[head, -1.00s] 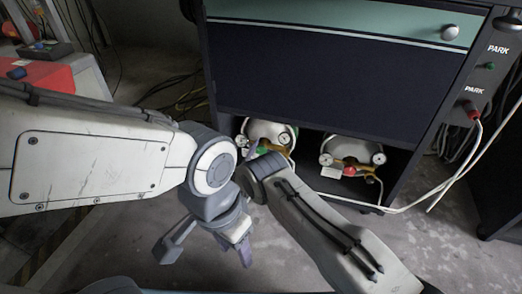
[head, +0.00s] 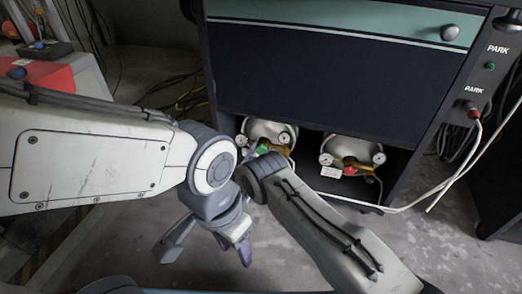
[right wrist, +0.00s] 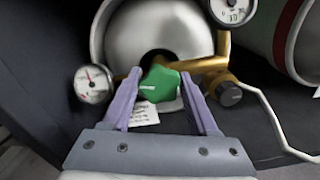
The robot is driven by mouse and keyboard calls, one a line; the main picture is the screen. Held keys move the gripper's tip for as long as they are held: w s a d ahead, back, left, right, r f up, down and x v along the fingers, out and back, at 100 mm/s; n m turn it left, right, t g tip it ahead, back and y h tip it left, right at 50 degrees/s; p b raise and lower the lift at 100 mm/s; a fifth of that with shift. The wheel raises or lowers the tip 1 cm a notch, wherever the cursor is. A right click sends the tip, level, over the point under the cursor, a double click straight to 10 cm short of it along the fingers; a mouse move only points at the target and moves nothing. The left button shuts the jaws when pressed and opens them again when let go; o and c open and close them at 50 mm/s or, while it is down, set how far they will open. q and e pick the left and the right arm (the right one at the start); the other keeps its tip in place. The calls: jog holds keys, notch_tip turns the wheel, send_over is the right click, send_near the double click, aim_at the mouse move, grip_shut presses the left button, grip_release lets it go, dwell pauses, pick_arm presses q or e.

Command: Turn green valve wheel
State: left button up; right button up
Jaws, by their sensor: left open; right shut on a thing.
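The green valve wheel (right wrist: 160,84) sits in front of a silver cylinder (right wrist: 160,35) with brass fittings in the right wrist view. My right gripper (right wrist: 160,78) has its two purple fingers on either side of the wheel and is shut on it. In the head view, a bit of green wheel (head: 263,147) shows beside my right arm, which hides most of that gripper. My left gripper (head: 205,252) is open and empty, hanging over the floor well below the cabinet.
A second cylinder with a red valve (head: 352,167) stands to the right on the cabinet's lower shelf. Gauges (right wrist: 93,83) flank the silver cylinder. A black knob (right wrist: 229,94) is right of the green wheel. A white cable (head: 410,205) crosses the cabinet's right side.

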jog(key=shift+f, duration=0.1)
jog(key=o, duration=1.4)
jog(key=shift+c, duration=0.2)
jog(key=shift+s+a, duration=0.1)
jog(key=shift+s, duration=0.1)
jog(key=p+v, duration=0.5)
jog(key=v, duration=0.5)
jog(key=shift+s, duration=0.1)
